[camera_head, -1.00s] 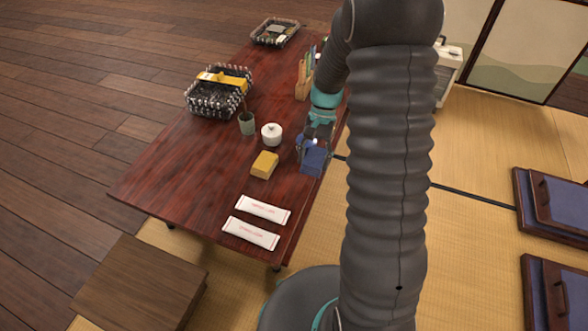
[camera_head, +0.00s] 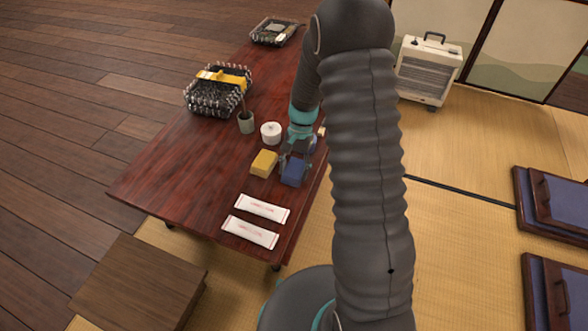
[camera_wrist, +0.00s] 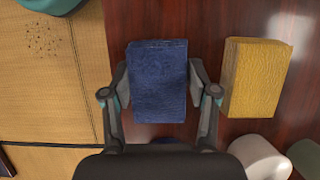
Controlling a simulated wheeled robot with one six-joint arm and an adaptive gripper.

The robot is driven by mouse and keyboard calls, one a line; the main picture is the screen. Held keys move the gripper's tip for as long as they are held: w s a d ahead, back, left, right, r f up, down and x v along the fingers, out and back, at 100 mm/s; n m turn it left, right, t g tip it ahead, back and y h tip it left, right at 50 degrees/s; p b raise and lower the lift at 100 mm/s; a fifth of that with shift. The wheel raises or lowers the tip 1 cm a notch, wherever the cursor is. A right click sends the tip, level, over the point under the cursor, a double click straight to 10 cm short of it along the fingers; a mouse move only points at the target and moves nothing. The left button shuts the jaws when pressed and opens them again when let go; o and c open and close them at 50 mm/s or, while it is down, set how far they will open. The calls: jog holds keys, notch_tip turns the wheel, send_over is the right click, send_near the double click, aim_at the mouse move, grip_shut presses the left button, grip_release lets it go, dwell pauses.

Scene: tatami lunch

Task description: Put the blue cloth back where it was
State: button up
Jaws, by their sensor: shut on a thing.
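The blue cloth (camera_head: 294,171) is a folded block near the right edge of the dark red table (camera_head: 185,165). My gripper (camera_head: 296,158) is shut on it, with a finger on each side. In the wrist view the blue cloth (camera_wrist: 158,80) sits between the two fingers (camera_wrist: 160,88). A folded yellow cloth (camera_head: 264,163) lies just left of it on the table, with a narrow gap between them; it also shows in the wrist view (camera_wrist: 256,78). I cannot tell whether the blue cloth touches the table.
A white lidded pot (camera_head: 271,133) and a green cup (camera_head: 246,122) stand behind the yellow cloth. Two white packets (camera_head: 256,220) lie toward the near end. Baskets (camera_head: 218,92) stand farther back. A heater (camera_head: 428,72) is on the tatami.

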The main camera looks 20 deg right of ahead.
jog(key=shift+f, duration=0.15)
jog(key=o, duration=1.1)
jog(key=p+v, duration=0.1)
jog(key=v, duration=1.1)
jog(key=s+a+r+n+t+h, duration=0.1)
jog(key=s+r+n+t, duration=0.1)
jog(key=s+r, duration=0.4)
jog(key=s+a+r+n+t, duration=0.15)
jog(key=s+r, duration=0.25)
jog(key=r, duration=0.5)
jog(key=s+r+n+t, duration=0.2)
jog(key=s, duration=0.6)
jog(key=s+r+n+t+h, duration=0.1)
jog(key=s+r+t, duration=0.1)
jog(key=s, duration=0.6)
jog(key=shift+s+r+n+t+h, duration=0.2)
jog(key=shift+r+n+t+h, duration=0.15)
jog(key=shift+t, duration=0.5)
